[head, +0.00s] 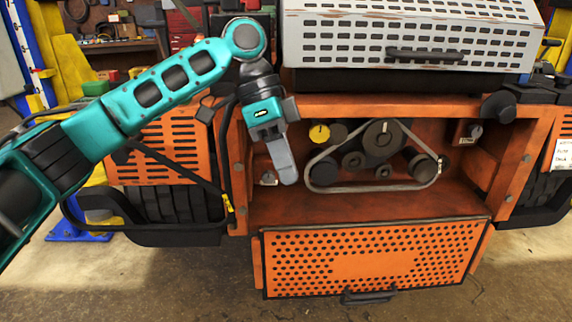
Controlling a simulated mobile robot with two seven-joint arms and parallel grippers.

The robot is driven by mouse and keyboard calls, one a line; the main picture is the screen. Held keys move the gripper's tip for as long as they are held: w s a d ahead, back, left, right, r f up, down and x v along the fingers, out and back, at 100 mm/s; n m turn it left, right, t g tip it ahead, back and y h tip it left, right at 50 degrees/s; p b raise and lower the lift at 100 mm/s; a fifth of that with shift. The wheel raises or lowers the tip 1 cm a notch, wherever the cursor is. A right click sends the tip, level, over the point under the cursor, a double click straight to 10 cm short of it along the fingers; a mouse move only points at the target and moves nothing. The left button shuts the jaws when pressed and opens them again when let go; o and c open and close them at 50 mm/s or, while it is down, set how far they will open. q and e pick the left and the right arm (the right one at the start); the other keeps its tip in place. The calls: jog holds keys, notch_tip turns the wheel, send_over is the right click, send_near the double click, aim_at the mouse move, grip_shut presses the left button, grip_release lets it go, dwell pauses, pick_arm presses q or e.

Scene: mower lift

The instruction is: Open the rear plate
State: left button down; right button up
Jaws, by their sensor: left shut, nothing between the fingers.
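The rear plate (377,262) is an orange perforated panel with a black handle (368,296) at its lower edge. It is hinged down below the orange machine's rear opening and hangs tilted outward. My left gripper (289,180) is shut and empty, pointing down in front of the left part of the opening, above the plate and apart from it. Behind and beside it, a grey belt (432,183) runs around several dark pulleys (382,138). My right gripper is not in view.
A grey slotted cover (410,30) with a dark handle sits above the opening. Orange posts frame the opening at left and right. Black cables (70,215) and blue and yellow lift posts (40,45) stand at the left. Bare floor lies in front.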

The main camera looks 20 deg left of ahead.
pick_arm(q)
jog(key=p+v, duration=0.3)
jog(key=v, duration=1)
jog(key=d+f+n+t+h+p, duration=0.1)
jog(key=d+f+n+t+p, duration=0.3)
jog(key=f, duration=1.2)
jog(key=d+f+n+t+h, duration=0.25)
jog(key=d+f, duration=0.35)
jog(key=f, duration=1)
jog(key=s+a+f+n+t+y, duration=0.2)
jog(key=s+a, duration=0.1)
jog(key=s, duration=0.3)
jog(key=s+a+f+n+t+y+p, duration=0.1)
jog(key=s+a+f+n+t+y, duration=0.1)
jog(key=s, duration=0.5)
jog(key=s+a+f+n+t+y+p, duration=0.1)
jog(key=s+a+f+n+t+y, duration=0.1)
jog(key=s+a, duration=0.3)
jog(key=shift+s+a+f, duration=0.35)
jog(key=shift+s+f, duration=0.55)
jog(key=shift+s, duration=0.1)
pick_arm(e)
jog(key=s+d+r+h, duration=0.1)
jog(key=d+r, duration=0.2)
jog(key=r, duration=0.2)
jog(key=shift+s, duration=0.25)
